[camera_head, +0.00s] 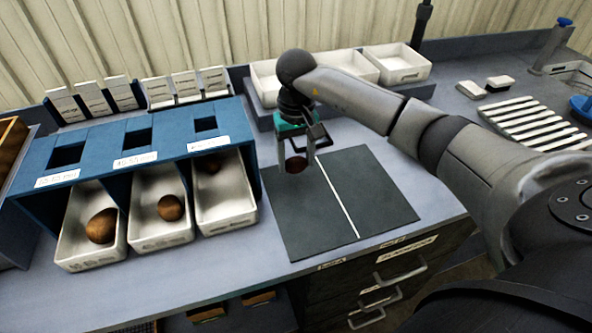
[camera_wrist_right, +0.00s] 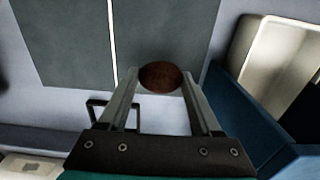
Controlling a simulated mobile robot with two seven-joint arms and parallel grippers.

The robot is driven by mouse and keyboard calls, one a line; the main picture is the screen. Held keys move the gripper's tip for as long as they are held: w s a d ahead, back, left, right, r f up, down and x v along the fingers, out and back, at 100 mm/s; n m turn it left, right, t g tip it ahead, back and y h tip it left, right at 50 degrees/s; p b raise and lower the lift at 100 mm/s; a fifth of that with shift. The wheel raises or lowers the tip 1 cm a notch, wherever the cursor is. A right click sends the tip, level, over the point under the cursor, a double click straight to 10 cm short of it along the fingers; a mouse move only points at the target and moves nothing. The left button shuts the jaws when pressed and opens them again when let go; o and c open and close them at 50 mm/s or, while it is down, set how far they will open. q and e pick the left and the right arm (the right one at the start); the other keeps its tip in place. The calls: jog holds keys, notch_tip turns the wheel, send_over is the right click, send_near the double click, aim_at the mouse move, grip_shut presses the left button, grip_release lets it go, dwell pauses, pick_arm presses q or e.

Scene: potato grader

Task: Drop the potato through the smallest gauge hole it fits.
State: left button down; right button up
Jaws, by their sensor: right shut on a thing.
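My right gripper (camera_head: 297,163) is shut on a small dark brown potato (camera_head: 295,165). It holds the potato above the left part of the dark mat, right of the blue gauge stand. The potato also shows between the fingertips in the right wrist view (camera_wrist_right: 161,77). The blue gauge stand (camera_head: 100,147) has three square holes: the largest at left (camera_head: 67,157), a middle one (camera_head: 137,139) and the smallest at right (camera_head: 205,124). White bins stand under them. My left gripper is out of view.
The dark mat (camera_head: 375,205) with a white line lies clear on the grey bench. White trays (camera_head: 398,66) stand behind my right arm. Small cards (camera_head: 186,84) stand behind the gauge. A white slatted rack (camera_head: 535,122) lies at the right. Drawers (camera_head: 385,275) sit below the bench.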

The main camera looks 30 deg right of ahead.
aim_at(296, 171)
jog(key=shift+f, duration=1.95)
jog(key=shift+f, duration=0.1)
jog(key=shift+f+b, duration=0.1)
jog(key=shift+b, duration=0.3)
jog(key=o, duration=1.3)
jog(key=shift+o, duration=0.2)
notch_tip(296, 171, up, 12)
jog(key=shift+r+p, duration=0.25)
jog(key=shift+p, duration=0.2)
jog(key=shift+o, duration=0.2)
